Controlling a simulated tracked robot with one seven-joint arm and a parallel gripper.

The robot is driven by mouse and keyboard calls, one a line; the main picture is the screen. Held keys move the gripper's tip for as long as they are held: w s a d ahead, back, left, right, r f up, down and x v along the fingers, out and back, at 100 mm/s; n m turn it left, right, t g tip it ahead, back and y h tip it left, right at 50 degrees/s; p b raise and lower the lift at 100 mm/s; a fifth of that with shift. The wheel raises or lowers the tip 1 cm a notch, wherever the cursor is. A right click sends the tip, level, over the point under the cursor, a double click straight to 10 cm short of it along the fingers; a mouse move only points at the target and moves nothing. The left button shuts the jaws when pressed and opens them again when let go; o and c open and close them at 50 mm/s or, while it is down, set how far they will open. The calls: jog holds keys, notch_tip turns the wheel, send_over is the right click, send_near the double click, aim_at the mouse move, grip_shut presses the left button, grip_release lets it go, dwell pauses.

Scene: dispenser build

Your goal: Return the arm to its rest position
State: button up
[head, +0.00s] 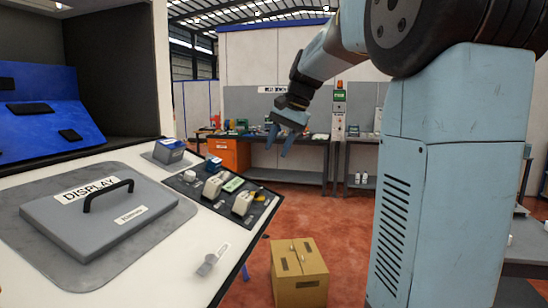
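My arm comes in from the upper right of the head view, bent at the elbow and reaching down to the left. My gripper (279,140) hangs in the air at the arm's end, pointing down, beyond the right edge of the table. Its two blue-grey fingers are spread apart, with nothing visible between them. It is clear of the table and its parts in the picture.
The white table (178,276) carries a grey panel marked DISPLAY (105,215) with a black handle, and a dark tray (226,211) of small parts. A blue unit (45,112) stands behind. A cardboard box (298,272) sits on the red floor. Workbenches (300,176) line the back.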

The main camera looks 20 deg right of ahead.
jog(key=shift+r, duration=0.25)
jog(key=shift+s, duration=0.1)
jog(key=s+a+f+n+t+h, duration=0.1)
jog(key=s+f, duration=0.5)
jog(key=s, duration=0.6)
jog(key=s+a+f+n+t+h, duration=0.1)
jog(key=s+f+n, duration=0.5)
jog(key=s, duration=0.7)
jog(key=a+f+h, duration=0.1)
jog(key=a, duration=0.1)
jog(key=shift+s+a+f+t, duration=0.2)
jog(key=shift+s+a+t, duration=0.1)
jog(key=shift+t, duration=0.1)
